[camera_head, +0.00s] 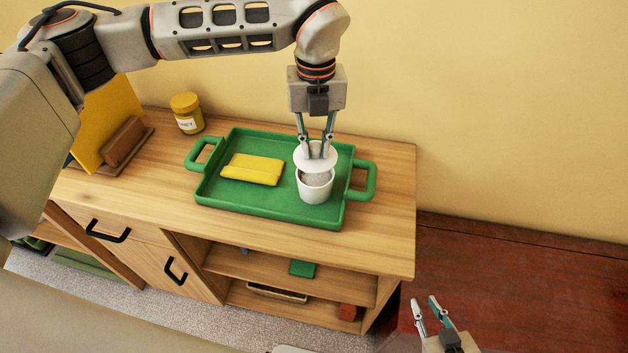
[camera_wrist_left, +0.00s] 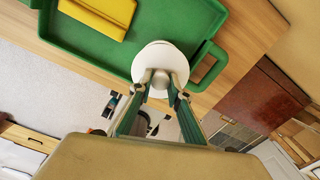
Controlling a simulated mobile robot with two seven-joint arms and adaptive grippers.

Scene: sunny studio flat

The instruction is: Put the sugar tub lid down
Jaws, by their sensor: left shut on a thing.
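The white sugar tub lid (camera_head: 316,161) is held by its knob in my left gripper (camera_head: 317,145), which is shut on it. The lid also shows in the left wrist view (camera_wrist_left: 160,56), between the fingertips (camera_wrist_left: 160,85). The white sugar tub (camera_head: 315,188) stands at the right end of the green tray, open, with pale sugar showing inside. The lid is just above the tub's far rim; I cannot tell whether they touch.
The green tray (camera_head: 213,190) on the wooden sideboard (camera_head: 385,235) also holds a yellow folded cloth (camera_head: 252,169). A honey jar (camera_head: 187,113) and a yellow board (camera_head: 108,112) in a wooden holder stand at the left. The sideboard's top right of the tray is clear.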

